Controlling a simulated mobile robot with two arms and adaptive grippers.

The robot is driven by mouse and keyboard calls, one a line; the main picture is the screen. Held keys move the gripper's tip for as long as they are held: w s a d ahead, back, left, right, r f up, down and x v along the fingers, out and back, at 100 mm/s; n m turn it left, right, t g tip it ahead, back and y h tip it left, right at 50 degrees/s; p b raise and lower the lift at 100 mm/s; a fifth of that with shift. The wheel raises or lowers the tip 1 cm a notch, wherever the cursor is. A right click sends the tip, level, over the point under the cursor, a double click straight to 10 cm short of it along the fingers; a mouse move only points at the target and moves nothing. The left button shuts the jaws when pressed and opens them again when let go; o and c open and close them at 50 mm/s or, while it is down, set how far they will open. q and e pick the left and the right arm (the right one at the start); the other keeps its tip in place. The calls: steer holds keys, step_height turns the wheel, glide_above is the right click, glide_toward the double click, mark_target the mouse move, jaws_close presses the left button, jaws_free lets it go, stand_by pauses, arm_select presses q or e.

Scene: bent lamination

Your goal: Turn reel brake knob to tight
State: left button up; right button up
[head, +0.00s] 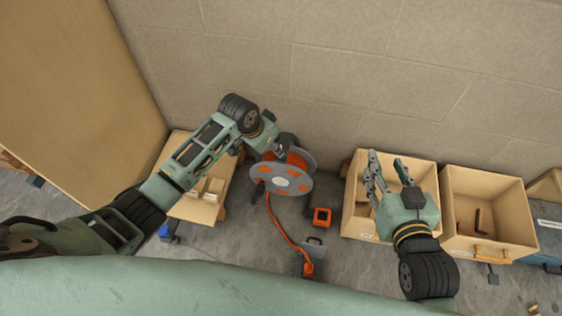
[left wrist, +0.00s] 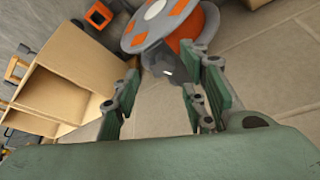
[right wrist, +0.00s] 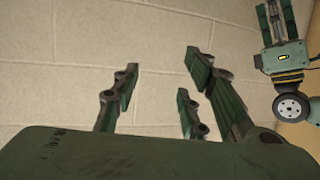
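The cable reel (head: 268,180) has grey discs with orange patches and an orange drum; it stands near the wall in the head view. It also shows at the top of the left wrist view (left wrist: 133,37). My left gripper (head: 277,149) is at the reel's back edge. In the left wrist view its fingers (left wrist: 163,92) are apart, with a dark grey reel part (left wrist: 166,66) beyond and between them. I cannot clearly make out the brake knob or its setting. My right gripper (head: 386,166) is open and empty above a wooden bin; its fingers (right wrist: 158,90) face the wall.
An orange cable (head: 279,226) runs from the reel to an orange-and-grey piece (head: 308,268) on the floor. A small orange box (head: 322,216) lies right of the reel. Wooden bins (head: 352,222) (head: 512,190) stand at right, another (head: 195,212) at left. The wall is close behind.

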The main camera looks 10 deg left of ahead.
arm_select(q)
steer(key=w+d+f+b, duration=0.1)
steer(key=b, duration=0.1)
steer(key=shift+w+d+f+m+b, duration=0.3)
steer(key=shift+w+f, duration=0.05)
steer(key=shift+f, duration=0.05)
steer(key=b+x, duration=0.2)
steer(key=x, duration=0.2)
arm_select(e)
steer(key=s+r+t+y, duration=0.1)
steer(key=r+t, duration=0.4)
steer(key=r, duration=0.5)
steer(key=s+a+r+t+y, duration=0.1)
steer(key=s+r+t+y, duration=0.1)
steer(key=r+t, duration=0.4)
step_height(320, 180, up, 5)
steer(key=shift+s+f, duration=0.1)
steer(key=shift+s, duration=0.75)
arm_select(q)
steer(key=shift+c, duration=0.5)
arm_select(e)
steer(key=shift+a, duration=0.1)
arm_select(q)
steer(key=shift+d, duration=0.1)
jaws_close()
arm_select(e)
steer(key=shift+w, duration=0.15)
